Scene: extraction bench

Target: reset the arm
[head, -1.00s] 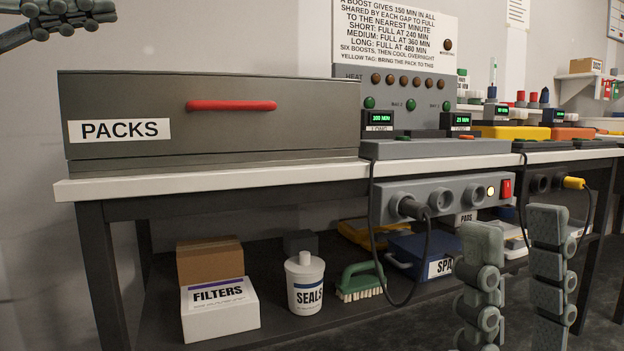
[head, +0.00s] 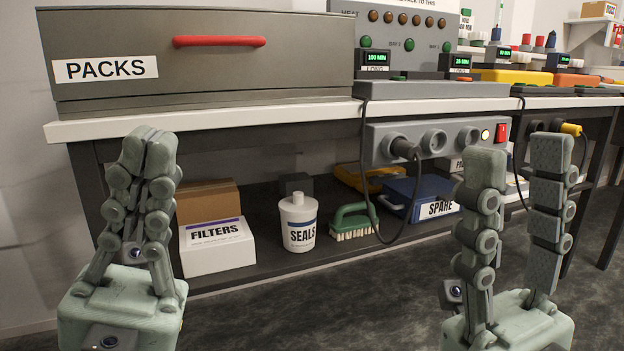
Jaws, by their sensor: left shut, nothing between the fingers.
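My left gripper (head: 148,150) stands upright at the lower left, in front of the bench edge, with its fingers together and nothing between them. It hides part of the bench's left leg and shelf. My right gripper (head: 518,165) points up at the lower right. Its two fingers are wide apart with nothing between them. Both grippers are in front of the bench and appear clear of it.
The bench top (head: 230,121) carries a closed PACKS box (head: 250,75) with a red handle (head: 219,41) and a charger panel (head: 400,35). A power strip (head: 385,128) hangs below with a plugged cable. The shelf holds a FILTERS box (head: 215,262), SEALS tub (head: 298,210), brush (head: 352,218) and SPARE case (head: 405,190).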

